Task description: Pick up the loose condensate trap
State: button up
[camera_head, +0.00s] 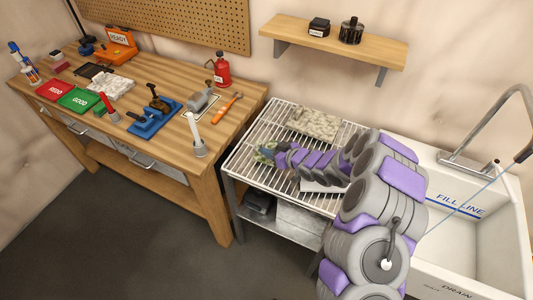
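I cannot say for certain which object is the condensate trap. A grey fitting (201,101) lies on a pale outlined pad on the workbench, and it may be the trap. A grey cup with an upright white stem (197,136) stands near the bench's front right edge. My purple and grey arm reaches left across the wire rack. My gripper (264,153) is at its far end, low over the rack's left part. A small greenish-blue patch shows at its tip. The fingers are too small and covered to tell open from shut.
The workbench (232,108) holds a blue vise (153,122), red bottle (221,69), orange-handled tool (228,107), red tray (55,90) and green tray (79,99). A speckled slab (314,124) lies on the wire rack (262,128). A sink (480,225) is right; a shelf (335,45) hangs above.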

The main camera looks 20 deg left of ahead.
jog(key=shift+d+r, duration=0.1)
jog(key=shift+d, duration=0.2)
jog(key=c, duration=0.6)
jog(key=shift+a+r, duration=0.1)
